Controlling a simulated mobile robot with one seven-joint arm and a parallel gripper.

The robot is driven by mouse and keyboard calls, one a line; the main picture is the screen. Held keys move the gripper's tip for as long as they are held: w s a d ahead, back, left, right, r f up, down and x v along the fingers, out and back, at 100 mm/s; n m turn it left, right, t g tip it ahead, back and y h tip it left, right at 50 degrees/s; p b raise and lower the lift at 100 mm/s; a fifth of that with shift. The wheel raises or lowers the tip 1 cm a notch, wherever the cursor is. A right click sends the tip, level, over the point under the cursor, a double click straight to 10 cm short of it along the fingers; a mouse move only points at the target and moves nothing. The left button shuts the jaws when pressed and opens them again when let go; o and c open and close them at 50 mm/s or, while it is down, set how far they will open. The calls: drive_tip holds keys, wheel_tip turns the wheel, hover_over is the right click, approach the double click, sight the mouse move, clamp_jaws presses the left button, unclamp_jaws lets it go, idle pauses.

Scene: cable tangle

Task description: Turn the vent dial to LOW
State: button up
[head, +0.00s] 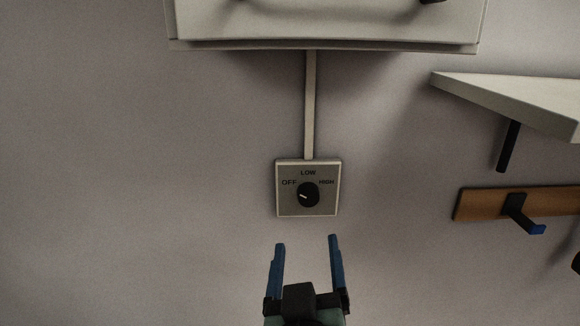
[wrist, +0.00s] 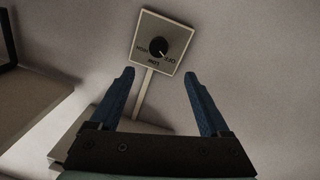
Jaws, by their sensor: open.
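The vent dial (head: 308,194) is a round black knob on a square grey plate (head: 287,208) with a pale border on the wall. The plate is marked OFF at left, LOW at top and HIGH at right. The knob's white mark points left, on the OFF side. In the wrist view, the dial (wrist: 158,46) appears upside down, beyond the fingertips. My gripper (head: 307,241) is open and empty, with two blue fingers apart below the plate in the head view. Neither finger appears to touch the dial.
A pale conduit (head: 310,105) runs up from the plate to a pale box (head: 330,25). At right are a pale shelf (head: 520,98) with a dark bracket and a wooden rail (head: 480,204) with a blue-tipped hook (head: 524,216). The wall left of the plate is clear.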

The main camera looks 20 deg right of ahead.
sight(308, 199)
drive_tip(key=p+x, duration=0.2)
drive_tip(key=x, duration=0.3)
drive_tip(key=p+x, duration=0.2)
drive_tip(key=x, duration=0.4)
drive_tip(key=shift+w+d+r, duration=0.15)
drive_tip(key=shift+d+r, duration=0.05)
drive_tip(key=shift+p+x, duration=0.4)
drive_tip(key=shift+x, duration=0.35)
drive_tip(key=shift+f, duration=0.15)
clamp_jaws()
